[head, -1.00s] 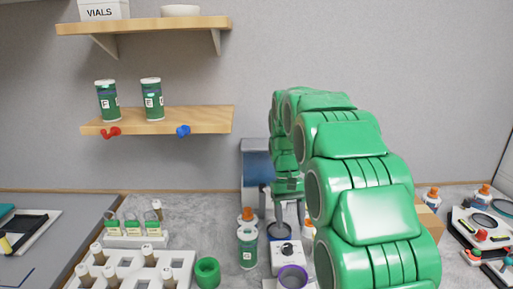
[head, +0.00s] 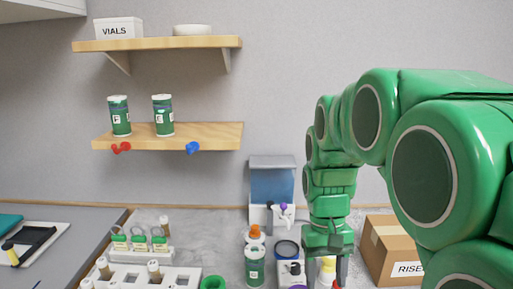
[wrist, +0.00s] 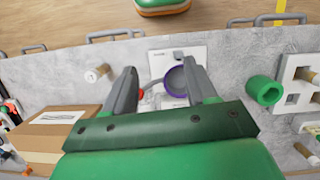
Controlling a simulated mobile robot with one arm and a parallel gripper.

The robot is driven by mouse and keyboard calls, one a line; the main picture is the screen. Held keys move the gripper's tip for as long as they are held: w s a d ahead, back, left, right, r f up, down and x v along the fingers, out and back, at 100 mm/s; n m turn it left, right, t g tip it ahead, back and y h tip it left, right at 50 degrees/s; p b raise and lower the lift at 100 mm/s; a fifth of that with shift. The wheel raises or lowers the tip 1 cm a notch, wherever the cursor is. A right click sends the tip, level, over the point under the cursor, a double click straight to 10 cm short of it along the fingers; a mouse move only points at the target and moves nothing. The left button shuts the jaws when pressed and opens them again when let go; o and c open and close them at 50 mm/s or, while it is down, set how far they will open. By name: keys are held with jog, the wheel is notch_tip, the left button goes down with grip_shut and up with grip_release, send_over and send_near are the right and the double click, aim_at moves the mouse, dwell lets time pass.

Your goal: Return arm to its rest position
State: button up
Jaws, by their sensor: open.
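My green arm fills the right side of the head view, bent over the grey counter. My gripper (head: 326,272) points down at the end of it, in front of the cardboard box and to the right of the small white device. In the wrist view my gripper (wrist: 160,82) has its two grey fingers spread apart with nothing held between them. Beyond the fingers lies a white device with a purple ring (wrist: 174,82), which looks lower than the fingertips. In the head view the lower part of my gripper partly covers a yellow-and-white bottle (head: 327,270).
A cardboard box (head: 392,250) stands close to the right of my gripper. A blue-and-grey machine (head: 272,183) stands at the back wall. Bottles, a green ring (head: 213,283) and a white vial rack (head: 140,276) crowd the counter. Two wooden shelves (head: 215,135) hang at left.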

jog(key=s+f, duration=0.2)
jog(key=s, duration=0.8)
jog(key=s+f+t, duration=0.1)
jog(key=s, duration=0.8)
jog(key=shift+s+d+f+m, duration=0.4)
dwell(0.4)
